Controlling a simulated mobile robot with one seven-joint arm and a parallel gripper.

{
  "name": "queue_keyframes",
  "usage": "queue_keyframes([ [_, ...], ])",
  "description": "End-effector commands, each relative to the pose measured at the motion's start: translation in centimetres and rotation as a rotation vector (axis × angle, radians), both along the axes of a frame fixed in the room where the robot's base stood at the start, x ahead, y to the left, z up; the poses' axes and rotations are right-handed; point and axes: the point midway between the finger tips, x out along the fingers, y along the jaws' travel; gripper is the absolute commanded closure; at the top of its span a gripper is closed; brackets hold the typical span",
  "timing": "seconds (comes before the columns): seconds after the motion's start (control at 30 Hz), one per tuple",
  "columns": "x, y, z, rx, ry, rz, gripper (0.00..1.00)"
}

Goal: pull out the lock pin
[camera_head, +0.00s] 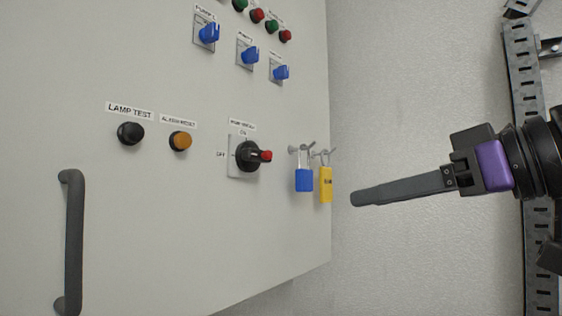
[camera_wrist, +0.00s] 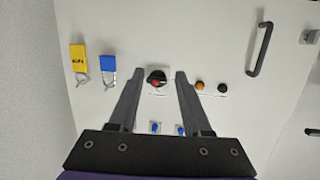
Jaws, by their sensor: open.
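The black rotary switch (camera_head: 247,156) is on the panel, between ON and OFF labels. A small red pin (camera_head: 266,156) sticks out from its knob; it looks like the lock pin. My gripper (camera_head: 356,198) is to the right of the switch in the head view, held out from the panel and touching nothing. In the wrist view, my gripper (camera_wrist: 158,76) is open and empty, with its fingers apart. The switch (camera_wrist: 157,75) and its red pin (camera_wrist: 156,83) appear between the fingertips, with a gap in depth.
A blue padlock (camera_head: 303,180) and a yellow padlock (camera_head: 325,184) hang on hooks right of the switch. Black (camera_head: 131,133) and amber (camera_head: 180,141) buttons are to its left. A dark door handle (camera_head: 73,242) sticks out at lower left. A perforated metal rail (camera_head: 525,75) stands at right.

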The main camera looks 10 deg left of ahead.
Motion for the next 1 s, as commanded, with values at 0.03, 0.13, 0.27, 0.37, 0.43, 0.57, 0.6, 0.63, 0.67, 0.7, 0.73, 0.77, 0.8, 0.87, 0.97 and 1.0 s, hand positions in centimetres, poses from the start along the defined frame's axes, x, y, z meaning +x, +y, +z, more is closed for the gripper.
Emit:
queue_keyframes([
  [0.03,0.4,-0.3,1.6,0.037,-0.032,0.042,0.51],
  [0.13,1.3,-1.0,3.9,0.093,-0.081,0.096,0.51],
  [0.27,2.3,-1.8,5.7,0.141,-0.118,0.136,0.51],
  [0.37,2.7,-2.0,6.3,0.158,-0.131,0.149,0.51],
  [0.43,3.0,-1.8,6.4,0.160,-0.133,0.152,0.51],
  [0.57,3.7,-0.5,6.4,0.157,-0.131,0.152,0.51],
  [0.6,4.0,0.1,6.4,0.157,-0.131,0.152,0.51],
  [0.63,4.3,0.6,6.4,0.156,-0.131,0.153,0.51],
  [0.67,4.6,1.2,6.4,0.156,-0.131,0.153,0.51],
  [0.7,5.0,2.0,6.4,0.156,-0.132,0.153,0.51],
  [0.73,5.4,2.5,6.4,0.156,-0.132,0.153,0.51],
  [0.77,5.7,3.1,6.4,0.155,-0.132,0.152,0.51],
  [0.8,6.2,3.9,6.4,0.155,-0.131,0.152,0.51],
  [0.87,6.8,5.0,6.4,0.156,-0.132,0.153,0.51],
  [0.97,7.9,6.9,6.4,0.156,-0.131,0.153,0.51],
  [1.0,8.4,7.7,6.4,0.156,-0.131,0.152,0.51],
])
